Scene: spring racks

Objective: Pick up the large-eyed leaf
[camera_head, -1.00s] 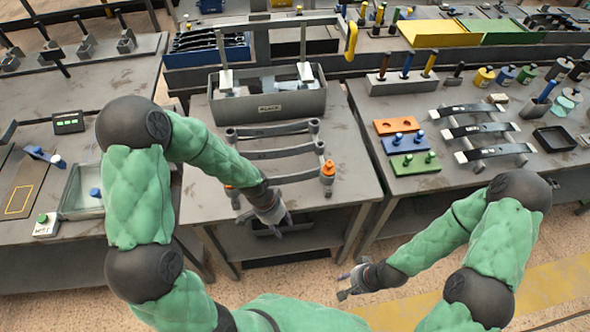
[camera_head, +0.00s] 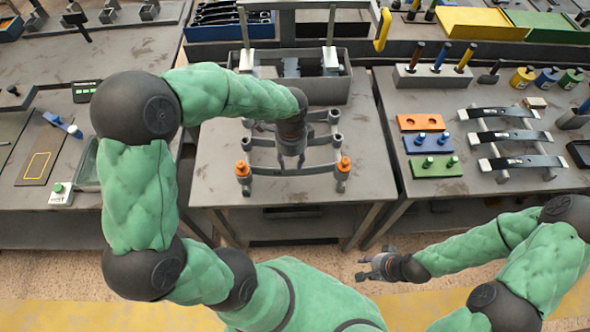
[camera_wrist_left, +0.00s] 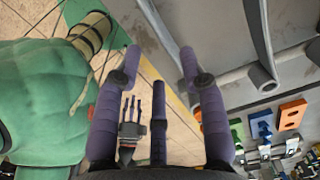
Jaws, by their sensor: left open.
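Several grey leaf bars with round eyes at their ends lie across a rack on the centre table. The front leaf (camera_head: 316,169) runs between two orange-topped posts, and another leaf (camera_head: 321,141) lies behind it. I cannot tell from the head view which has the largest eyes. In the left wrist view a grey bar ends in a wide tube-like eye (camera_wrist_left: 262,76), right of the fingers. My left gripper (camera_head: 291,163) points down over the rack, open and empty, partly covering the leaves. My right gripper (camera_head: 371,267) is open and empty in front of the table.
A grey bin (camera_head: 320,92) stands behind the rack under an upright frame. Orange posts (camera_head: 243,170) and (camera_head: 344,164) flank the rack's front. The right table holds coloured blocks (camera_head: 436,167) and dark leaf bars (camera_head: 515,161). The centre table's front is bare.

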